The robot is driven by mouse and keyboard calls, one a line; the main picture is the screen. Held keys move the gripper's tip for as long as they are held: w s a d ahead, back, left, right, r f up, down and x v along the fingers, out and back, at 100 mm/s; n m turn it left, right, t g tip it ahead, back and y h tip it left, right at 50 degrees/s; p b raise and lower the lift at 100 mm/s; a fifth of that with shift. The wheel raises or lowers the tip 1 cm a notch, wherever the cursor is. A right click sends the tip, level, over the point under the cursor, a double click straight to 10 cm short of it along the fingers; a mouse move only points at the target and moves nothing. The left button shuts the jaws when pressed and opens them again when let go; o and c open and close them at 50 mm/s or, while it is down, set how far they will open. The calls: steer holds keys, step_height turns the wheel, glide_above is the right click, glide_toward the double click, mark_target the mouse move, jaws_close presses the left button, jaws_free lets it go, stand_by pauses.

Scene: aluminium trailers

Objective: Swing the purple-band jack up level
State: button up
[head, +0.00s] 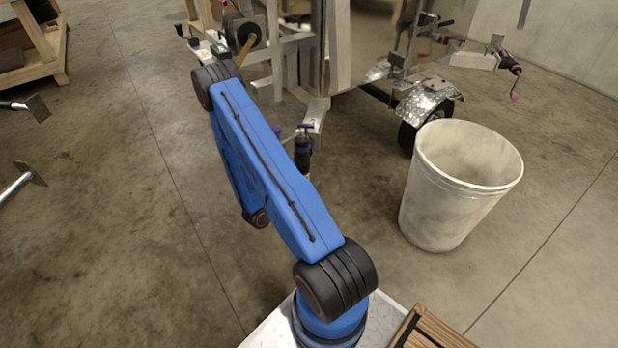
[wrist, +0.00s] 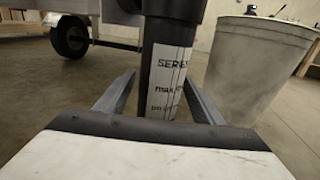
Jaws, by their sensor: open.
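A black jack (head: 303,155) with a purple handle and purple band stands upright at the end of the trailer tongue in the head view. In the wrist view a dark jack tube (wrist: 165,60) with a white printed label rises between the fingers of my gripper (wrist: 158,84). The fingers are open on either side of the tube, with a gap on the left; whether the right one touches cannot be told. The tube's top and foot are out of the wrist view. My gripper is hidden behind my blue arm in the head view.
A pale bin (head: 452,205) stands to the right, close to the jack, and also shows in the wrist view (wrist: 258,70). A trailer wheel under a metal fender (head: 428,100) is behind it. Another jack (head: 510,66) with a pink handle is further right.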

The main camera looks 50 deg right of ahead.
steer(key=shift+d, duration=1.3)
steer(key=shift+c, duration=0.6)
